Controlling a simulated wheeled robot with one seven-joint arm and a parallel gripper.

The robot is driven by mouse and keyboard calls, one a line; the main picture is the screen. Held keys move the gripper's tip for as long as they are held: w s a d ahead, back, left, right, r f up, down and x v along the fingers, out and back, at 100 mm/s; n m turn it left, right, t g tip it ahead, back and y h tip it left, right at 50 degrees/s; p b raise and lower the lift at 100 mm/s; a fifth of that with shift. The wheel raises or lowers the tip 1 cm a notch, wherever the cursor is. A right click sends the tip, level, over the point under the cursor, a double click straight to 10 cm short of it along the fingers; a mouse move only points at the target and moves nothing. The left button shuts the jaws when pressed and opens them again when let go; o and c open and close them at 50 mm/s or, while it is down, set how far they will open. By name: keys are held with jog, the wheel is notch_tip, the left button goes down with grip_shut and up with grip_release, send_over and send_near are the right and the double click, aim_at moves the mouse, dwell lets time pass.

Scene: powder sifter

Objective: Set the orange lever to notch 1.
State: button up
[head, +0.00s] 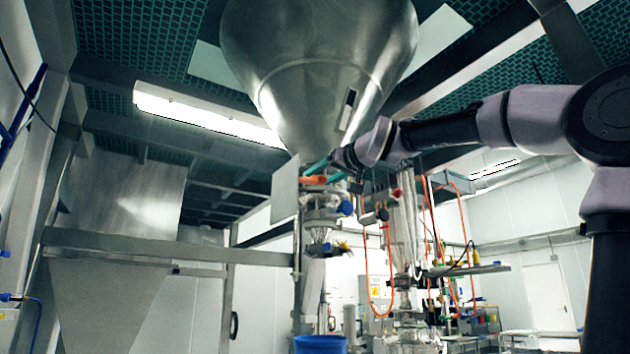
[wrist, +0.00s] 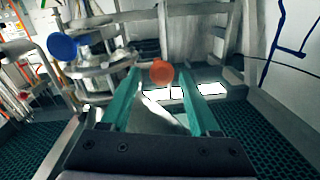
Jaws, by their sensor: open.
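The orange lever (head: 315,180) is on the side of the metal valve assembly below the large steel cone. In the wrist view its round orange end (wrist: 161,73) sits between the tips of my teal fingers, with a gap visible on each side. My gripper (head: 326,173) is open and reaches in from the right at the lever, just under the cone. In the wrist view my gripper (wrist: 158,76) has its two fingers well apart. The notches and their numbers cannot be made out, so the lever's setting does not show.
The steel cone (head: 318,60) hangs directly above my gripper. A flat metal plate (head: 285,191) stands left of the lever. A blue knob (head: 346,208) sits just below right; it also shows in the wrist view (wrist: 62,46). Orange hoses (head: 366,265) hang to the right.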

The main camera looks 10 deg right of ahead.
jog(key=shift+x, duration=1.7)
grip_shut()
